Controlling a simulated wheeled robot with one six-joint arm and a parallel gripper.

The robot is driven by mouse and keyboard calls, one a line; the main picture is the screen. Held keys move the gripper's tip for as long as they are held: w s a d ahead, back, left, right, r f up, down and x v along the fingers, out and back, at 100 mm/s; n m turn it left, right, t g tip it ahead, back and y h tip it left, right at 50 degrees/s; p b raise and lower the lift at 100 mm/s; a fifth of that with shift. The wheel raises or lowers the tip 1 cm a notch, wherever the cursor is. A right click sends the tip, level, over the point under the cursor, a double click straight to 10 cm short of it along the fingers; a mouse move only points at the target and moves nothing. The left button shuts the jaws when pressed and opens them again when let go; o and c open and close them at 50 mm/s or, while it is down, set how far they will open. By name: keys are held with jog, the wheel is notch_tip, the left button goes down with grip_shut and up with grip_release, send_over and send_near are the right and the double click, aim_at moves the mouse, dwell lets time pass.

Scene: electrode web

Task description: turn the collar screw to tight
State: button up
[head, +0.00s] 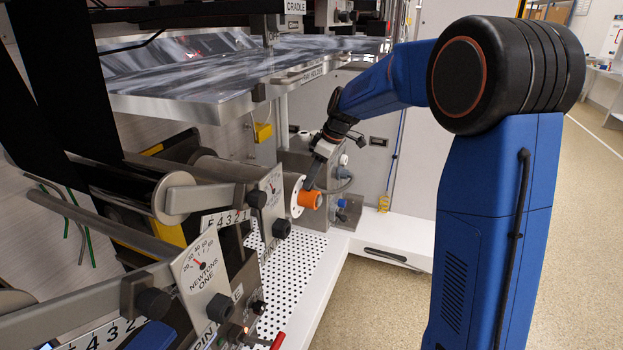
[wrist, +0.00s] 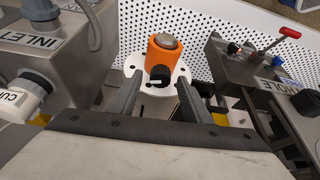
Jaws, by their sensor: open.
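The orange collar (wrist: 165,58) sits on the end of a shaft in front of a round white flange (wrist: 152,110). A black screw knob (wrist: 160,75) stands on the side of the collar and faces my wrist camera; I take it for the collar screw. In the head view the collar (head: 310,199) projects to the right from the flange (head: 296,197), and the knob cannot be made out. My gripper (wrist: 158,98) is open, its two dark fingers apart with the knob ahead between their tips. The fingers do not appear to touch it. In the head view my gripper (head: 312,177) is just above the collar.
A grey box with an INLET label (wrist: 45,42) and a white capped fitting (wrist: 22,98) stand left of my gripper. A bracket with a red-handled lever (wrist: 284,35) stands right. The perforated white plate (head: 290,275) lies below. Open floor (head: 385,305) is in front.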

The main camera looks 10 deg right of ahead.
jog(key=shift+a+f, duration=0.15)
jog(key=shift+f, duration=0.3)
jog(key=c, duration=1)
jog(key=shift+c, duration=0.2)
jog(key=m+t, duration=0.1)
jog(key=m, duration=0.2)
jog(key=shift+s+a+r+h, duration=0.1)
jog(key=shift+a+h, duration=0.05)
jog(key=shift+h, duration=0.25)
jog(key=shift+a+m+t+h, duration=0.15)
jog(key=shift+m+h, duration=0.25)
jog(key=shift+m, duration=0.8)
jog(key=shift+d+m+t+h, duration=0.1)
jog(key=shift+m+t+h, duration=0.25)
jog(key=shift+m, duration=0.85)
